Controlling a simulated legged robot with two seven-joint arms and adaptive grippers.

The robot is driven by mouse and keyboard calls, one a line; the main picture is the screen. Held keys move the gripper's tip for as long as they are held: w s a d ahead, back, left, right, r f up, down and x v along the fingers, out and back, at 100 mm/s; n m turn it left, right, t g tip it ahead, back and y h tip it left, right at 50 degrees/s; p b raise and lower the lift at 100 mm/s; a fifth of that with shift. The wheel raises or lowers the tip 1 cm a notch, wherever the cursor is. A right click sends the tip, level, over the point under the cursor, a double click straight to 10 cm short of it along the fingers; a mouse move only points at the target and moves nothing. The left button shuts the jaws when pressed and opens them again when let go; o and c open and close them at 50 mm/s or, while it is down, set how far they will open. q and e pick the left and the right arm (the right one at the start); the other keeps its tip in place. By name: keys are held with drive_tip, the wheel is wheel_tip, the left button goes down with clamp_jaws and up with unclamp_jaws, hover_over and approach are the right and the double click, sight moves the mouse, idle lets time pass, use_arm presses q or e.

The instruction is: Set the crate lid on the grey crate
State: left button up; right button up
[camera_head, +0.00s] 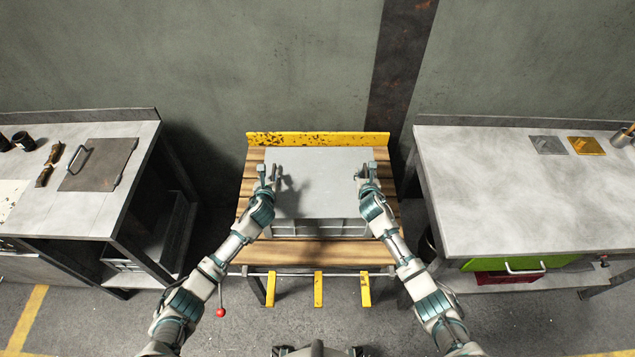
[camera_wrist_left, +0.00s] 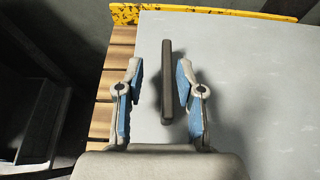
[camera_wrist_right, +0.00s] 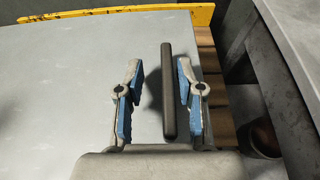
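The crate lid (camera_head: 325,172) is a flat grey panel with a dark bar handle near each side edge. It lies level over the grey crate (camera_head: 322,228), whose ribbed front wall shows below the lid's front edge. I cannot tell whether the lid is fully seated. My left gripper (camera_head: 269,173) is open at the left handle (camera_wrist_left: 167,85), with one finger on each side and gaps visible. My right gripper (camera_head: 363,173) is open, its fingers either side of the right handle (camera_wrist_right: 167,90), also with gaps. Both hands are empty.
The crate stands on a wooden-slatted table (camera_head: 318,252) with a yellow back rail (camera_head: 318,139). A left bench (camera_head: 80,205) holds a dark plate with a handle. A right bench (camera_head: 520,190) holds small grey and yellow plates. Dark gaps separate the table from both benches.

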use_arm(q)
drive_tip(key=v, duration=0.9)
drive_tip(key=shift+s+a, duration=0.1)
use_arm(e)
drive_tip(key=shift+s+d, duration=0.1)
use_arm(q)
drive_tip(key=shift+s+a, duration=0.1)
drive_tip(key=shift+s, duration=0.1)
drive_tip(key=shift+a, duration=0.1)
use_arm(e)
drive_tip(key=shift+s+a+r, duration=0.15)
drive_tip(key=shift+s+a, duration=0.05)
drive_tip(key=shift+s, duration=0.05)
use_arm(q)
drive_tip(key=shift+s+d+r, duration=0.1)
drive_tip(key=shift+d+r, duration=0.05)
drive_tip(key=shift+d, duration=0.25)
use_arm(e)
drive_tip(key=v, duration=1)
drive_tip(key=shift+s+d, duration=0.15)
drive_tip(key=shift+d, duration=0.25)
use_arm(q)
drive_tip(key=shift+a, duration=0.2)
use_arm(e)
drive_tip(key=shift+s+a+r, duration=0.15)
drive_tip(key=shift+s, duration=0.3)
use_arm(q)
drive_tip(key=shift+a, duration=0.1)
use_arm(e)
drive_tip(key=shift+a, duration=0.15)
